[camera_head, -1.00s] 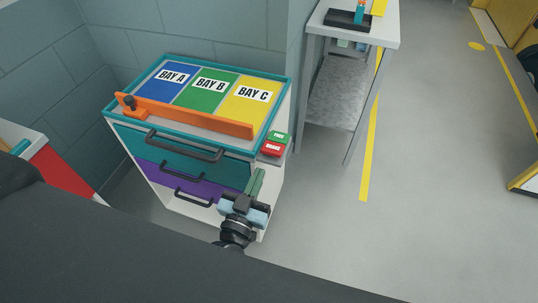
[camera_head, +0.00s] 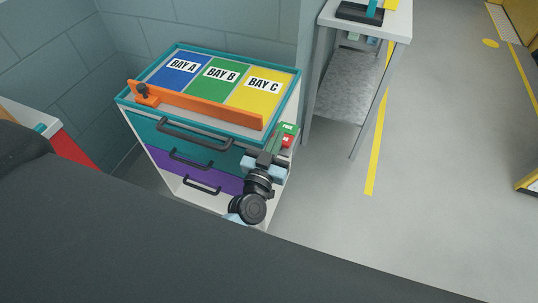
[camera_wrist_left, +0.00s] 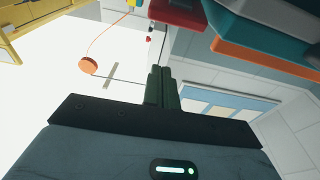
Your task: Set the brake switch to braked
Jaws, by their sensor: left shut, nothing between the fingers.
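The brake switch (camera_head: 288,134) is on the right front corner of the drawer cabinet. Its green plate, labelled FREE, is behind its red plate (camera_head: 287,141), which my gripper partly covers. My left gripper (camera_head: 273,142) is shut and empty, right beside the red plate at its front left; I cannot tell if they touch. In the left wrist view, the shut fingers (camera_wrist_left: 161,73) point up the picture, and a red block (camera_wrist_left: 180,12), likely part of the switch, is beyond them. The switch's setting cannot be made out. My right gripper is not in view.
The cabinet has a teal-rimmed tray top (camera_head: 181,46) with bays A, B and C, an orange bar (camera_head: 195,105) along its front, and dark drawer handles (camera_head: 194,134). A grey side table (camera_head: 398,24) stands behind right.

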